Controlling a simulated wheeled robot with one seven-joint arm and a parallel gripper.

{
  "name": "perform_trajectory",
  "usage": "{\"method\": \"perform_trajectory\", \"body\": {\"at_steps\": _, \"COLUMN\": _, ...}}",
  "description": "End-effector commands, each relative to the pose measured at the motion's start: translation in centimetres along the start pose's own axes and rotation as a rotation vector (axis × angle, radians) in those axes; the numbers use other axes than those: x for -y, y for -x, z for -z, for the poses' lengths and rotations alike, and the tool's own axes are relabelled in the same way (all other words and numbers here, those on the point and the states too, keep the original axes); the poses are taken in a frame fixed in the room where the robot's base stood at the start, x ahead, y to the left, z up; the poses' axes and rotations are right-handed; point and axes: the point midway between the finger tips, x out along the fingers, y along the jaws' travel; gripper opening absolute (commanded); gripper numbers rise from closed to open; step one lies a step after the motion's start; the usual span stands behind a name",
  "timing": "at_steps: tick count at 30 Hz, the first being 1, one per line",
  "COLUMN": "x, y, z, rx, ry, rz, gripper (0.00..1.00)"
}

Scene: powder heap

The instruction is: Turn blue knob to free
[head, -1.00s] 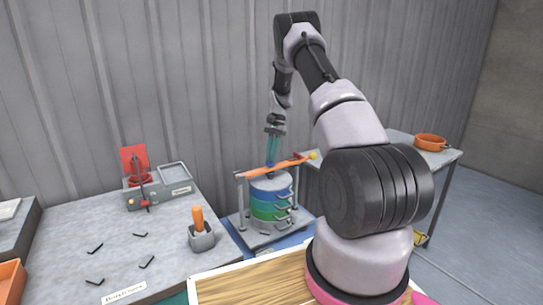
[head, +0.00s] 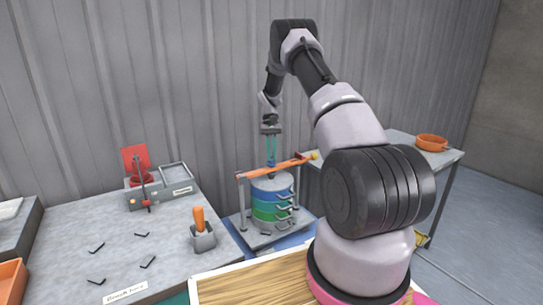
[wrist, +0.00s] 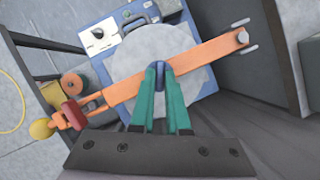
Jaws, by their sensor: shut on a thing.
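The blue knob (wrist: 159,70) sits at the middle of an orange bar (wrist: 205,53) in the wrist view. My gripper (wrist: 160,72) has teal fingers that come together on the knob from either side. In the head view the orange bar (head: 290,164) lies across the top of a stack of sieves (head: 272,200) with blue and green bands. My gripper (head: 271,158) points straight down onto the middle of the bar there, and the knob is small. The bar's left end rests at a post; a yellow ball (head: 315,155) is at its right end.
A grey table (head: 135,240) at left holds an orange-handled tool in a holder (head: 202,239) and several black hooks. An orange pan (head: 431,142) stands on the right table.

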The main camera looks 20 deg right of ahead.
Motion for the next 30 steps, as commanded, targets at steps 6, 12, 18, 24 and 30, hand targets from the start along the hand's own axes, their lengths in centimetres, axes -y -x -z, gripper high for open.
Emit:
{"method": "perform_trajectory", "body": {"at_steps": 6, "x": 0.0, "y": 0.0, "z": 0.0, "rx": -0.001, "ry": 0.004, "rz": -0.002, "gripper": 0.00}}
{"method": "perform_trajectory", "body": {"at_steps": 12, "x": 0.0, "y": 0.0, "z": 0.0, "rx": -0.001, "ry": 0.004, "rz": -0.002, "gripper": 0.36}}
{"method": "perform_trajectory", "body": {"at_steps": 18, "x": 0.0, "y": 0.0, "z": 0.0, "rx": -0.001, "ry": 0.003, "rz": -0.001, "gripper": 0.44}}
{"method": "perform_trajectory", "body": {"at_steps": 24, "x": 0.0, "y": 0.4, "z": 0.0, "rx": -0.002, "ry": 0.003, "rz": -0.001, "gripper": 0.44}}
{"method": "perform_trajectory", "body": {"at_steps": 30, "x": 0.0, "y": 3.4, "z": 0.1, "rx": -0.004, "ry": 0.002, "rz": -0.001, "gripper": 0.44}}
